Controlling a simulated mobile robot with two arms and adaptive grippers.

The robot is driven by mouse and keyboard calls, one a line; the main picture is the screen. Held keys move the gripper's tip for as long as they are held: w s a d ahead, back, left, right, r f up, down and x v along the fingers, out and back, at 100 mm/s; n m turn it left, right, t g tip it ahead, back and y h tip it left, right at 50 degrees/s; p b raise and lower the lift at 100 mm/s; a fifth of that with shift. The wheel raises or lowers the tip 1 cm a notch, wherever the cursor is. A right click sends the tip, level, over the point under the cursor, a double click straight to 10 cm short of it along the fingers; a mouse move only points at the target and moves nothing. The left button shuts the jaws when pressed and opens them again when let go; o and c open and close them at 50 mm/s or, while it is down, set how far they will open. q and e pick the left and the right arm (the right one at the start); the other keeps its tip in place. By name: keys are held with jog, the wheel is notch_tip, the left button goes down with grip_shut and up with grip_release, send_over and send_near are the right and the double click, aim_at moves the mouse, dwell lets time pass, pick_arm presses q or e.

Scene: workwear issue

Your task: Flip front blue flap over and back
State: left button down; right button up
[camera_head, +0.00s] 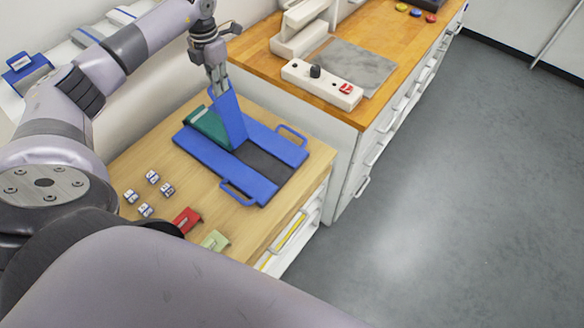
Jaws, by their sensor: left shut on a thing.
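A blue folding board (213,161) lies flat on the wooden table, with handles at its right and near edges. A blue flap (230,118) of the board stands tilted up from its middle. A green folded cloth (207,129) lies on the board to the left of the raised flap. A dark grey panel (263,160) shows to the right of it. My left gripper (217,84) is above the board, shut on the upper edge of the raised blue flap. My right gripper is not in view.
Several small white-and-blue blocks (153,177), a red item (186,220) and a pale green item (215,240) lie on the table's near left. A wooden counter (262,60) with a white control box (321,84) stands behind. Grey floor (440,190) is clear at right.

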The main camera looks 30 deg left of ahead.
pick_arm(q)
jog(key=d+p, duration=0.1)
jog(key=d, duration=0.3)
jog(key=b, duration=1.3)
send_over(296, 187)
jog(key=f, duration=2)
jog(key=shift+a, duration=0.3)
jog(key=f+b, duration=0.4)
jog(key=f, duration=0.1)
jog(key=shift+s+d, duration=0.1)
jog(key=shift+d, duration=0.15)
jog(key=shift+r, duration=0.1)
jog(key=c, duration=1.9)
grip_release()
jog(key=shift+d, duration=0.15)
